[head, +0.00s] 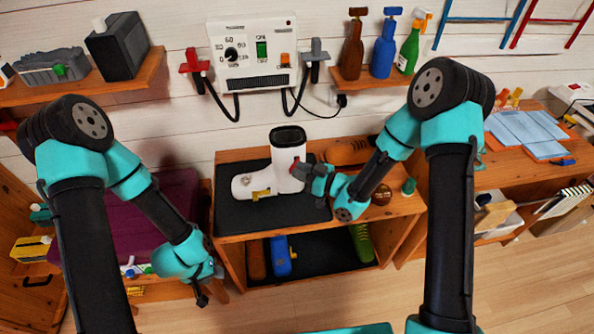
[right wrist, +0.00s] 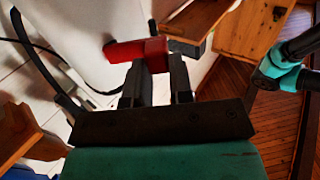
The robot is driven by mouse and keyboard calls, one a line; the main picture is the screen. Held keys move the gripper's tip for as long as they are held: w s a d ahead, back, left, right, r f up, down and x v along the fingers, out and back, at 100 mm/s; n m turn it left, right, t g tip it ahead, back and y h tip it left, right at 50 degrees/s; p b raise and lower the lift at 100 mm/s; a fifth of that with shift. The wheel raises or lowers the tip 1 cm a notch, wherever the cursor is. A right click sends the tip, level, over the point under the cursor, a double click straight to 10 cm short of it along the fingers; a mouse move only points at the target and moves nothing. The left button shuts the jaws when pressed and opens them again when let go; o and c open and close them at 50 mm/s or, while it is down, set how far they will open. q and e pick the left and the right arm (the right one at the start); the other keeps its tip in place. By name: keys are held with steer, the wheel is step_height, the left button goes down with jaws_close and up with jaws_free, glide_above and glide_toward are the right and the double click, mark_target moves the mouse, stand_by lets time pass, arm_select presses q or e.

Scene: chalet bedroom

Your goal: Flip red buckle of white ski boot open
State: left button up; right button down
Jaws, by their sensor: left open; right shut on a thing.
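The white ski boot (head: 286,153) stands upright on a black mat (head: 240,220) on the wooden bench, its toe pointing left. A yellow buckle (head: 262,193) is on its lower part. The red buckle (head: 297,166) is on the right side of the shaft, partly hidden by my right gripper (head: 303,172). In the right wrist view the red buckle (right wrist: 135,50) lies between the fingertips of my right gripper (right wrist: 157,75), which is shut on it. My left gripper (head: 205,293) is open and empty, low in front of the bench's left end, away from the boot.
A control box (head: 254,58) with hoses hangs on the wall behind the boot. Spray bottles (head: 383,45) stand on a shelf at upper right. An orange-brown shoe (head: 348,152) lies behind my right forearm. The mat's left part is clear.

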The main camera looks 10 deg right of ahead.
steer(key=shift+d+n+g+y, duration=0.5)
steer(key=shift+n+g, duration=0.2)
steer(key=shift+g, duration=0.5)
steer(key=shift+w, duration=0.1)
steer(key=c, duration=1)
jaws_free()
steer(key=v, duration=1.7)
steer(key=shift+d+f, duration=0.15)
steer(key=shift+f, duration=0.05)
steer(key=shift+f, duration=0.1)
